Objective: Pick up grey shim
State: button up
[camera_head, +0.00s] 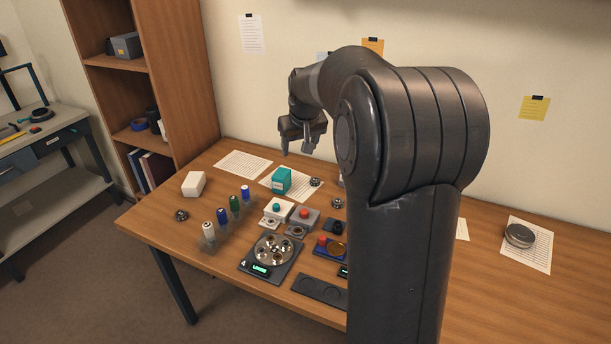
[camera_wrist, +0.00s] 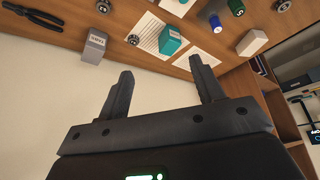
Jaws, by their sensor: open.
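My gripper (camera_head: 297,148) is open and empty, held high above the back of the table with its fingers pointing down. In the wrist view its two fingers (camera_wrist: 161,68) stand wide apart with nothing between them. My arm hides part of the table in the head view.
A round tray with metal parts (camera_head: 272,248) sits near the front edge. Black pliers (camera_wrist: 31,16) lie on the table. A wooden shelf (camera_head: 150,100) rises behind, at left.

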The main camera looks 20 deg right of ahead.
jog(key=w+d+f, duration=0.9)
jog(key=w+f, duration=0.2)
jog(key=w, duration=0.1)
send_near(315, 179)
jog(key=f, duration=0.1)
jog(key=w+f, duration=0.1)
jog(key=shift+d+f, duration=0.25)
jog(key=shift+d, duration=0.15)
jog(key=shift+a+x, duration=0.15)
jog(key=shift+x, duration=1.3)
jog(key=shift+a+x, duration=0.15)
jog(key=shift+x, duration=1.3)
jog(key=c, duration=1.1)
